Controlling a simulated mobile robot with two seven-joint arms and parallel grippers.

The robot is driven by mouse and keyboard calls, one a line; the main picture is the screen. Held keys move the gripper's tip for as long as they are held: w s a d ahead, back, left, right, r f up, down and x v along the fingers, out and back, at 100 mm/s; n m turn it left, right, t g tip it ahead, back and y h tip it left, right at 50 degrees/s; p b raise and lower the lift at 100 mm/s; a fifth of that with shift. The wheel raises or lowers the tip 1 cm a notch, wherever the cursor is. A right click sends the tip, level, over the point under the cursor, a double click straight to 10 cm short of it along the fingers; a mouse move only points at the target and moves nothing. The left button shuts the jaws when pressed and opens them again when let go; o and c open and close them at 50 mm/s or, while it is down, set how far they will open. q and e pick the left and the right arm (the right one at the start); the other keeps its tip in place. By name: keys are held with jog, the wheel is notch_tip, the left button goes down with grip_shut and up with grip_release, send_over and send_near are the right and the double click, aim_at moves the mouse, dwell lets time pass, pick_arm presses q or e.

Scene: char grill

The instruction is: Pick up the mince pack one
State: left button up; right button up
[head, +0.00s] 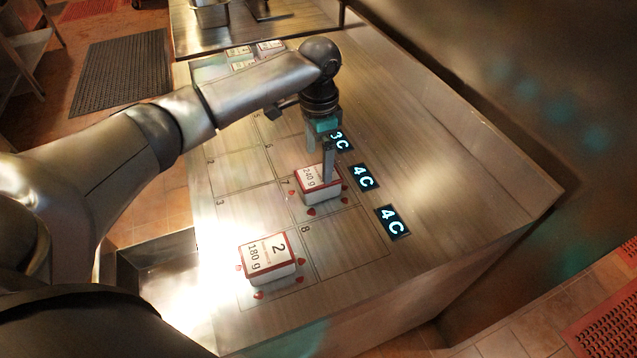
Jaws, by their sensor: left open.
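A white pack with a red border marked 240 g (318,191) sits on the metal counter in the cell numbered 7. The rest of its label is hidden by my left gripper, so I cannot read its number. My left gripper (321,165) points down right over this pack, with its fingers apart. One finger overlaps the pack's top in the picture; whether it touches is unclear. A second pack, marked 2 and 180 g (268,258), sits in the near left cell. My right gripper is not in view.
The counter (440,150) has a drawn grid of numbered cells, with lit tags reading 3C (340,141) and 4C (392,221) beside it. Cell 8 is clear. Smaller labelled packs (270,46) sit at the far end. A raised wall edges the right side.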

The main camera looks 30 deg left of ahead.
aim_at(318, 175)
pick_arm(q)
jog(key=shift+s+d+f, duration=0.1)
jog(key=shift+f, duration=1.4)
jog(key=shift+s+f, duration=0.1)
jog(key=shift+f, duration=1.4)
jog(key=shift+c, duration=0.2)
jog(key=shift+r, duration=0.1)
jog(key=c, duration=1.5)
